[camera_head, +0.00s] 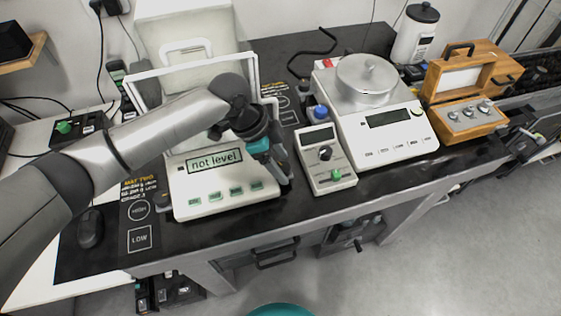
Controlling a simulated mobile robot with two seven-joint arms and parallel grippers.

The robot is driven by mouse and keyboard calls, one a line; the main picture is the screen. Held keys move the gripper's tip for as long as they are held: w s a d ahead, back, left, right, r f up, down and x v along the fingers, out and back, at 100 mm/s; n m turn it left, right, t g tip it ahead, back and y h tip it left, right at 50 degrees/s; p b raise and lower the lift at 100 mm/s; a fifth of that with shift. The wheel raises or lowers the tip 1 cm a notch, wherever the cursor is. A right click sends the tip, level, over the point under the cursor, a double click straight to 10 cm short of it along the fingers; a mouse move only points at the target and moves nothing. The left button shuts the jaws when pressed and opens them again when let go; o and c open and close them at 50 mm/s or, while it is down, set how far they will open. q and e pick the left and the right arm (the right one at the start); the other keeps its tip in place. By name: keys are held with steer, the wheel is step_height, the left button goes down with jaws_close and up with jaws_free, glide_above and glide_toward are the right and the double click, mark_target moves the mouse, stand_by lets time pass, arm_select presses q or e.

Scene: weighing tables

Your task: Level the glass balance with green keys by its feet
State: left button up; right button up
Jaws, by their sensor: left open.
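The glass balance (180,207) with green keys stands on the black-topped table, its clear draft shield frame behind its display. Its display (214,161) reads "not level". A row of green keys (226,193) runs along its sloping front. A dark foot (162,198) shows at its front left corner. My left gripper (284,181) is open and points down at the balance's front right corner. It hides the foot there, and I cannot tell whether it touches anything. My right gripper is out of view.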

arm_select(q)
steer(key=shift+c, duration=0.3)
jaws_close()
stand_by(0.3)
